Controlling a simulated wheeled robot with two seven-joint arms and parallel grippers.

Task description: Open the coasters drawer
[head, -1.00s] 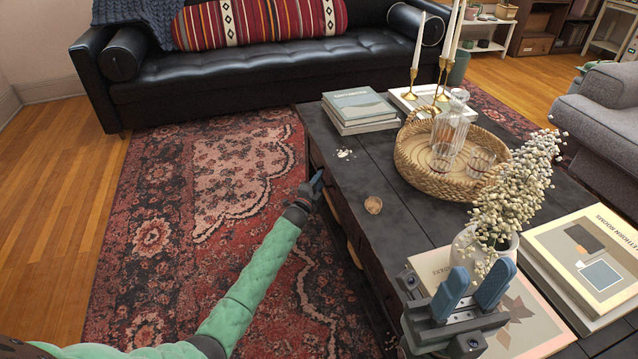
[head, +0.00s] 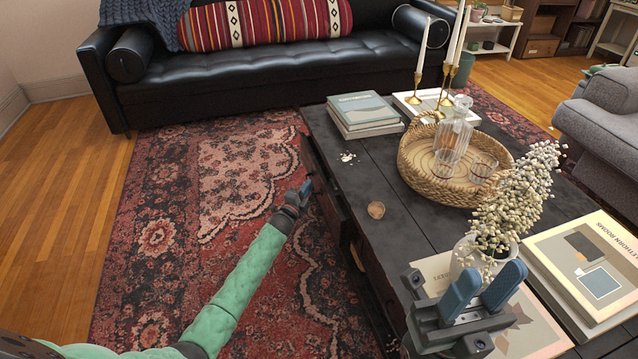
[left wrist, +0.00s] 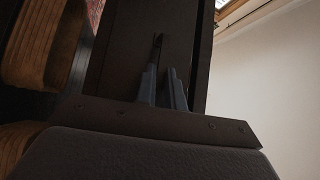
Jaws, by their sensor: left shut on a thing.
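The dark coffee table (head: 345,190) has a drawer (head: 322,180) in its long left side, partly pulled out in the head view. My left gripper (head: 305,188) is at the drawer's front, shut on its handle. In the left wrist view the blue-grey fingers (left wrist: 163,88) close around the slim dark handle (left wrist: 157,50) on the drawer front (left wrist: 185,45). The drawer's inside is too dark to make out. My right gripper (head: 485,287) is open and empty above the books at the table's near end.
A black sofa (head: 270,70) stands behind. The patterned rug (head: 170,200) left of the table is clear.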

